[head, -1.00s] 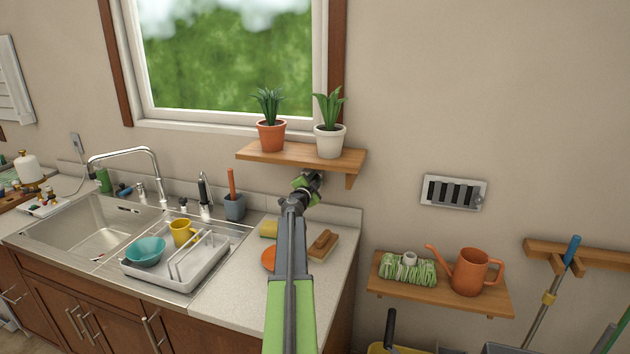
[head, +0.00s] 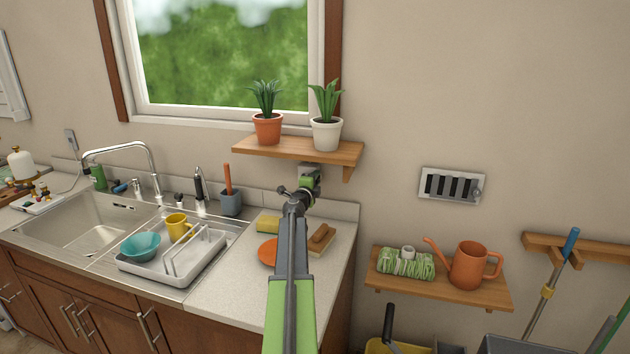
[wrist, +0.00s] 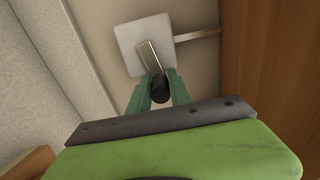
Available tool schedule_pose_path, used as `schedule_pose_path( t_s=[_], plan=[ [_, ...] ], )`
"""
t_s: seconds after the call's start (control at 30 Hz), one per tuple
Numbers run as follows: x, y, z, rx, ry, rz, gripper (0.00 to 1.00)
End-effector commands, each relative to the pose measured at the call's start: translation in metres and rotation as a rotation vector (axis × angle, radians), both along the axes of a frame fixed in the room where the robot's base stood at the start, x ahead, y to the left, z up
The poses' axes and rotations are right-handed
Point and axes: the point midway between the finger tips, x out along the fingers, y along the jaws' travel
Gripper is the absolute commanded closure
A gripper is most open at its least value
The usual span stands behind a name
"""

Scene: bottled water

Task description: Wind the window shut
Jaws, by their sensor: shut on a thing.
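The window (head: 220,55) has a white frame in brown trim and shows blurred greenery; I cannot tell from here whether it is open or shut. In the wrist view a pale square plate (wrist: 128,38) sits on the wall, with a metal crank arm (wrist: 152,57) and a dark knob (wrist: 160,88) at its end. My gripper (wrist: 161,93) has its green fingers on both sides of the knob, shut on it. In the head view my gripper (head: 309,176) is just under the plant shelf, and the crank there is mostly hidden.
The wooden shelf (head: 300,150) with two potted plants, orange (head: 267,129) and white (head: 326,135), hangs close above my gripper. Below are the counter with a sponge (head: 268,224) and a brush (head: 321,238). The wall to the right is open up to a vent (head: 452,185).

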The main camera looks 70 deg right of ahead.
Motion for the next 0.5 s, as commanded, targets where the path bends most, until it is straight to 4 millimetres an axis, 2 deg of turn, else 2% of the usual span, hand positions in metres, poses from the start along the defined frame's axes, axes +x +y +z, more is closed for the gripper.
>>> schedule_pose_path(
  t_s=[0.2,0.5],
  plan=[
    [0.0001,0.0,-0.0065,0.007,-0.126,0.002,1.0],
    [0.0001,0.0,-0.0093,0.012,-0.21,0.002,1.0]
  ],
)
